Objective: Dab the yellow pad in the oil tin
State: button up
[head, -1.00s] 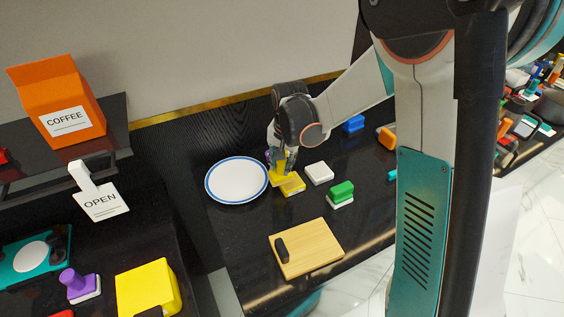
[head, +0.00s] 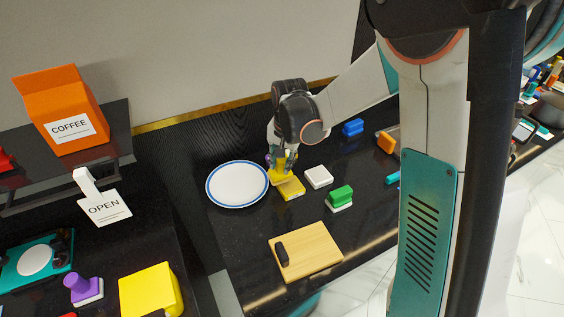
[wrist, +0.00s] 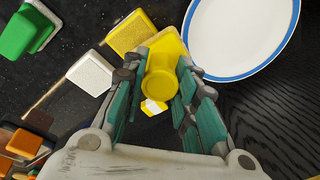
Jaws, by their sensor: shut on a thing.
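My gripper (head: 284,163) points down beside the plate and is shut on the yellow pad (head: 281,178). In the wrist view, the pad's round yellow handle (wrist: 160,84) sits between the fingers, with its square yellow base behind it, partly hidden. Right beside the pad is a low square yellow-topped block with a pale lower edge (head: 292,191), which also shows in the wrist view (wrist: 130,34). A white square block (head: 319,176) lies to its right. I see no label telling which is the oil tin. Whether the pad touches the yellow block is unclear.
A white plate with a blue rim (head: 237,184) lies close on the left. A green block on a white base (head: 340,196) and a wooden board (head: 305,251) are to the right and front. Blue (head: 352,127) and orange (head: 386,142) things lie further right.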

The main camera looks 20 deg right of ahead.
jog(key=shift+r+p, duration=1.7)
jog(key=shift+r, duration=1.05)
